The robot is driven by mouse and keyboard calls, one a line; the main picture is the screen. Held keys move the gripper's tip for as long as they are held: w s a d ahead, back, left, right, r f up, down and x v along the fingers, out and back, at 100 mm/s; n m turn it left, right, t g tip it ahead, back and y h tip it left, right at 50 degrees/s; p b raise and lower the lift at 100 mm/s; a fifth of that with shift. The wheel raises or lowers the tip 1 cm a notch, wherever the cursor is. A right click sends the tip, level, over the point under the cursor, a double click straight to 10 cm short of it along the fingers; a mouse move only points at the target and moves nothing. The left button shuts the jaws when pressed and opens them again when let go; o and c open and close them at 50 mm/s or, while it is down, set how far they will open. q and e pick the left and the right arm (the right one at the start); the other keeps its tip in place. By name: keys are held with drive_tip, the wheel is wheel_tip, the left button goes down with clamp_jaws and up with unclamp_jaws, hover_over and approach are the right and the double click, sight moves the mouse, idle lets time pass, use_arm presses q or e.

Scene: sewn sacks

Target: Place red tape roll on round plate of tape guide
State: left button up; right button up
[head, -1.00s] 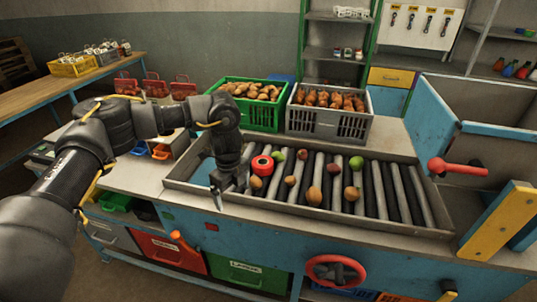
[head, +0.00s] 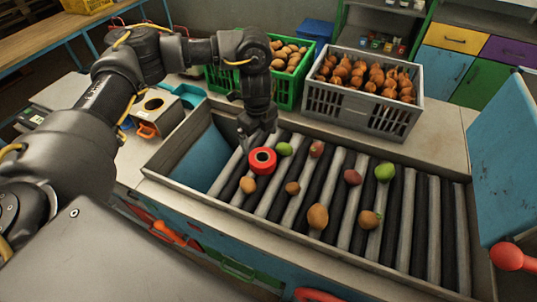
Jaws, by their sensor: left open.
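The red tape roll (head: 262,160), a ring with a dark centre and a pale inner rim, lies at the left end of the roller bed (head: 330,190). My left gripper (head: 256,138) is open and points down just behind the roll, close above the rollers. Its fingers are dark and partly blend with the rollers, so I cannot tell whether they touch the roll. A beige box with dark round openings (head: 153,104) and an orange handle stands on the bench left of the bed. I cannot pick out the tape guide or its round plate for certain. My right gripper is not in view.
Several potatoes and fruits, such as a green one (head: 385,171) and a brown one (head: 317,216), lie on the rollers. A grey crate (head: 350,118) and a green crate (head: 289,91) stand behind. A blue panel (head: 505,165) rises at the right.

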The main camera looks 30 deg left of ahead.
sight(262, 158)
use_arm(q)
drive_tip(key=s, duration=0.1)
drive_tip(key=s+f, duration=0.2)
drive_tip(key=shift+d, duration=0.3)
drive_tip(key=shift+w+d+f, duration=0.1)
drive_tip(key=shift+f, duration=0.35)
drive_tip(key=w+f, duration=0.2)
drive_tip(key=w, duration=0.1)
drive_tip(key=shift+f, duration=0.15)
drive_tip(key=shift+s+f+p, duration=0.3)
drive_tip(key=shift+f+p, duration=0.05)
drive_tip(key=shift+f, duration=0.45)
wheel_tip(262, 158, down, 3)
drive_tip(key=shift+w+r+p, duration=0.1)
drive_tip(key=shift+p, duration=0.2)
drive_tip(key=shift+w+f, duration=0.15)
drive_tip(key=shift+f, duration=0.1)
drive_tip(key=shift+r, duration=0.1)
drive_tip(key=shift+s, duration=0.2)
drive_tip(key=shift+c, duration=1.1)
drive_tip(key=c, duration=0.6)
drive_tip(key=shift+c, duration=0.2)
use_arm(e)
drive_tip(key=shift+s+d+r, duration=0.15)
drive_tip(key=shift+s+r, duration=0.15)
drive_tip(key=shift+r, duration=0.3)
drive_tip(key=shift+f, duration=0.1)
